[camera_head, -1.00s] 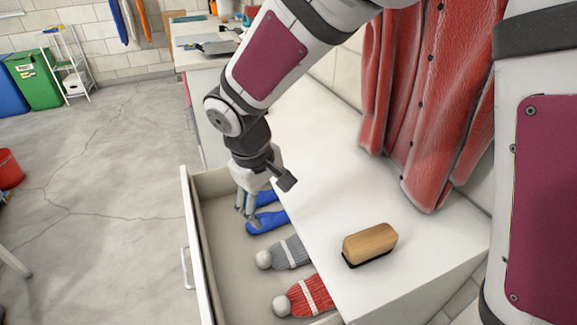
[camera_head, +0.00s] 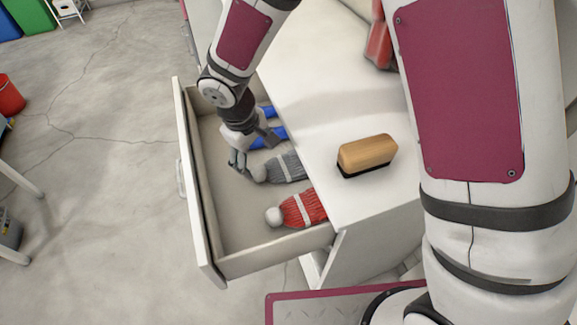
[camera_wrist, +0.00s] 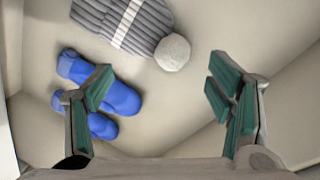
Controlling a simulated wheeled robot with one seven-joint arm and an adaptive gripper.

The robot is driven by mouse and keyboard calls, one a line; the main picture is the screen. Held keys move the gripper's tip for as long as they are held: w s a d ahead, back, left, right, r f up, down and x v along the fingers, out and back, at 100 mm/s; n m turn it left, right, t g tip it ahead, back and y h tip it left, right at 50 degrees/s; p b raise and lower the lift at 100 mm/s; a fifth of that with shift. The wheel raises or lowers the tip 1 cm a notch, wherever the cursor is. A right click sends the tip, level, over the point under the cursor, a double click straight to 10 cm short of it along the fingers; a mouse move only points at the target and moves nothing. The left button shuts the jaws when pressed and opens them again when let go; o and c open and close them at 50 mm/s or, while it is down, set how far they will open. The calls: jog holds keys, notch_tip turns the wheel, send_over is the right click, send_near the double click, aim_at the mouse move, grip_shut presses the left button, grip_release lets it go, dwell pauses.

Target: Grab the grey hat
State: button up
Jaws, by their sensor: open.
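The grey hat (camera_head: 285,167) is a knitted hat with a white stripe and a pale pompom, lying in the open drawer between the blue gloves and the red hat. In the wrist view the grey hat (camera_wrist: 138,24) is at the top, pompom towards the middle, ahead of the fingers. My gripper (camera_head: 238,168) is in the drawer area beside the pompom, on its left. In the wrist view my gripper (camera_wrist: 165,97) is open, with nothing between its green-padded fingers. Part of the hat's far end is hidden under the counter edge in the head view.
Blue gloves (camera_head: 268,140) lie behind the grey hat, and the left finger overlaps them in the wrist view. A red hat (camera_head: 303,209) lies nearer. The drawer's front wall (camera_head: 200,190) is on the left. A wooden brush (camera_head: 367,154) stands on the white counter (camera_head: 330,110).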

aim_at(260, 165)
jog(key=f+b, duration=0.1)
jog(key=f, duration=0.4)
jog(key=shift+w+d+f+b, duration=0.1)
jog(key=shift+w+d+b, duration=0.1)
jog(key=shift+b, duration=0.15)
jog(key=shift+c, duration=0.4)
jog(key=c, duration=1.4)
